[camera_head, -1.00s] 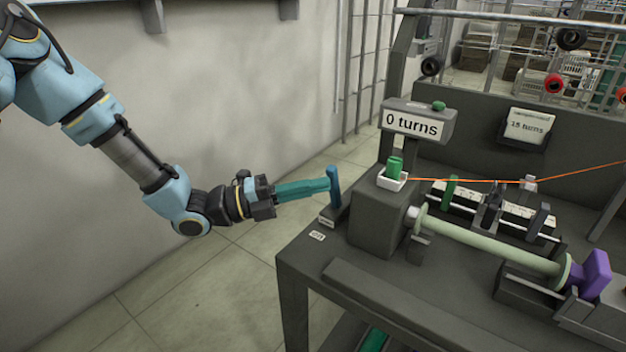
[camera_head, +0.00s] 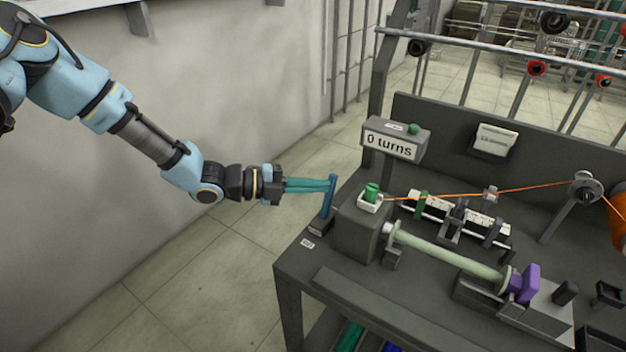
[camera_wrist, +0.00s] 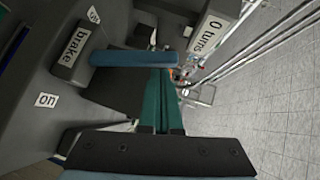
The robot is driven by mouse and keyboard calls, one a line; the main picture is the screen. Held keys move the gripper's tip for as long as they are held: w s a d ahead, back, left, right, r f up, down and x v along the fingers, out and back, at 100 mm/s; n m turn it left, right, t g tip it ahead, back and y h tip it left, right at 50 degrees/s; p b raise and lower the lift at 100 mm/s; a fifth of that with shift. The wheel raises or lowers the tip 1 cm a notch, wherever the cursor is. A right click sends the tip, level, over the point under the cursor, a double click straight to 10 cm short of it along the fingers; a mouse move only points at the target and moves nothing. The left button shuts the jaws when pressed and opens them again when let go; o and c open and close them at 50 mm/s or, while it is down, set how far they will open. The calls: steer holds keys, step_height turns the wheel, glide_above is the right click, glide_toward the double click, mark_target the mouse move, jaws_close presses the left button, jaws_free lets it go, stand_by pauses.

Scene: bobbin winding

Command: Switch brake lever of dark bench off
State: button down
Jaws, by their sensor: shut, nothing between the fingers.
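The dark bench (camera_head: 300,275) stands at the right in the head view. Its blue brake lever (camera_head: 329,198) stands up at the bench's left end, leaning slightly. In the wrist view the lever (camera_wrist: 135,59) lies across the picture beside the block labelled "brake" (camera_wrist: 72,52). An "on" label (camera_wrist: 46,100) shows near it; a second small label (camera_wrist: 94,15) is too small to read surely. My gripper (camera_head: 328,186) has its teal fingers shut and empty. Its tips are at the lever's upper part, seemingly touching it.
A counter reading "0 turns" (camera_head: 390,145) stands behind the lever. A grey housing with a green button (camera_head: 371,192), a pale winding shaft (camera_head: 450,250) and a purple part (camera_head: 528,284) lie to the right. An orange wire (camera_head: 450,194) crosses above the bench. Floor left of the bench is clear.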

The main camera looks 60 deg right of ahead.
steer(key=shift+d, duration=0.25)
stand_by(0.4)
